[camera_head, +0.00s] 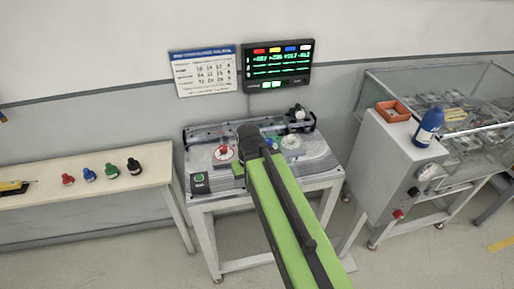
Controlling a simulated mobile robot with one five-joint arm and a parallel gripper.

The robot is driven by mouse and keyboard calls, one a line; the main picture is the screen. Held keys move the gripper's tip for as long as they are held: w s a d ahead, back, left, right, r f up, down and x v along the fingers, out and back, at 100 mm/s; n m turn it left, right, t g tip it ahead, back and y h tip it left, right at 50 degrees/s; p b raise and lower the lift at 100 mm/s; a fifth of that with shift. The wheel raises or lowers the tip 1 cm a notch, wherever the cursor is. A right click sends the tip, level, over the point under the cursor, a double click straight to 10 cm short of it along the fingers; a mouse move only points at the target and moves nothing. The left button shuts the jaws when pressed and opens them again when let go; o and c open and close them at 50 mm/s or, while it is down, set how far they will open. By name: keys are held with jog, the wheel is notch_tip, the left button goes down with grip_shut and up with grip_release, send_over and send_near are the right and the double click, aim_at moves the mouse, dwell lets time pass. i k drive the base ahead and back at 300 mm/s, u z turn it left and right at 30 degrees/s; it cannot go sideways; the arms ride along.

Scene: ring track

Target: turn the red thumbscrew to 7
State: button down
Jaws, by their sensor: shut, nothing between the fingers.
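The red thumbscrew (223,153) sits on a pale round dial on the left part of the bench machine (312,150). Its numbers and pointer are too small to read. My green arm reaches up from the lower right across the machine. My gripper (248,138) is the dark end of the arm, just right of the red thumbscrew and apart from it in the picture. It is shut and empty, with its fingertips hard to make out. The arm hides the middle of the machine.
A display (278,66) with green text and a printed chart (203,73) hang behind. A grey cabinet (385,175) bears an orange tray (393,111) and blue bottle (429,127).

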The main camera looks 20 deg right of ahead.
aim_at(223, 150)
jog(key=u, duration=1.6)
jog(key=k, duration=0.85)
jog(key=z, duration=1.15)
jog(key=i, duration=0.95)
